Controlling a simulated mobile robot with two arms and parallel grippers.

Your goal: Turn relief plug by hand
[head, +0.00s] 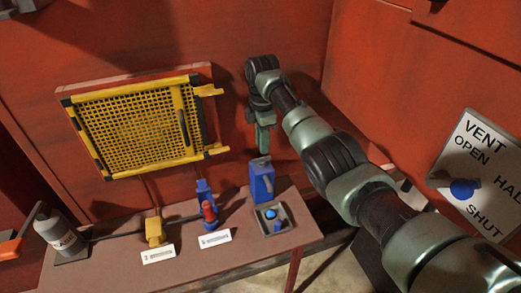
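Two labelled fittings stand on the brown bench (110,262). One is a yellow block (154,229). The other is a blue fitting (203,190) with a red cap (209,211) on its front. The labels are too small to read, so I cannot tell which one is the relief plug. My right gripper (264,153) points down just above a blue can-like object (262,183) at the bench's back right. Its fingers are small and seen edge-on, so I cannot tell whether they are open or touch the can.
A yellow mesh guard (140,128) hangs on the red wall. A grey tray (285,222) with blue parts sits at the bench's right. A grey bottle (58,230) stands at the left. A vent sign (478,150) with a blue knob (462,189) is at the right.

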